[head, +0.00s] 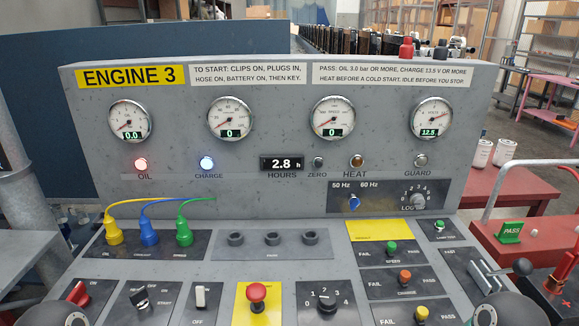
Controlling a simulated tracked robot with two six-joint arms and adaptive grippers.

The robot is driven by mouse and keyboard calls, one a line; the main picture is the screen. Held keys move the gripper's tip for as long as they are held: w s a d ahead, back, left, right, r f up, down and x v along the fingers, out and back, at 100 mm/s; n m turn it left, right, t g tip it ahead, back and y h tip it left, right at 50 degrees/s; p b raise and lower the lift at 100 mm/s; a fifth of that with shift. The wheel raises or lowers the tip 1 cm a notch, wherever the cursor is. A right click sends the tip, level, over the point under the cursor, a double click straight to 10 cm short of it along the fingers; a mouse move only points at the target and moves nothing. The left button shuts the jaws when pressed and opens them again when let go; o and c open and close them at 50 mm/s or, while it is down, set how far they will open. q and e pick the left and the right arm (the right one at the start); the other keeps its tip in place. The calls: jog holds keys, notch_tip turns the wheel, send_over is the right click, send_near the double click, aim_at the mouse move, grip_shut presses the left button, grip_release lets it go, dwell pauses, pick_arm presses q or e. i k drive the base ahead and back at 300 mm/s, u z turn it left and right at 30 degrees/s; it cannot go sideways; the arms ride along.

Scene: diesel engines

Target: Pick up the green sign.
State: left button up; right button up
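The green sign (510,232) is a small upright plate with white lettering that reads PASS. It stands on the red surface (533,243) at the right of the picture, just right of the engine console. Nothing covers it. Rounded dark parts of my arms show at the bottom left and bottom right edges, but no gripper fingers are in view. I see nothing touching the sign.
The grey ENGINE 3 console (290,190) fills the middle, with gauges, switches and three coloured plugs (150,238). A black-knobbed lever (523,267) rises at its right edge, in front of the sign. A grey bent rail (520,172) stands behind the sign.

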aim_at(509, 233)
jog(key=u, duration=1.6)
jog(key=i, duration=0.1)
jog(key=z, duration=3.15)
jog(key=k, duration=0.5)
jog(key=z, duration=1.55)
jog(key=i, duration=2.45)
jog(key=u, duration=0.1)
